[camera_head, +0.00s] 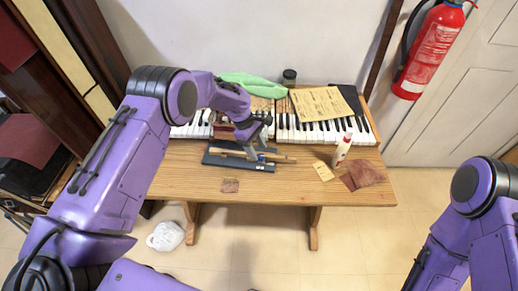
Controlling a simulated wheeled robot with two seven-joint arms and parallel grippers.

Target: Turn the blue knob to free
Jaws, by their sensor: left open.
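A dark flat tray or jig (214,159) lies on the wooden table in front of the piano keyboard, with long wooden key sticks (283,160) across it. A small blue spot (261,157) shows on it, just below my left gripper; it may be the blue knob, but it is too small to tell its setting. My left gripper (256,143) is open, pointing down over the jig, its fingertips close to the blue spot. I cannot tell whether they touch it. Part of the jig is hidden behind my left gripper. My right arm shows at the lower right, its gripper out of view.
The table's front (285,190) is mostly clear.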

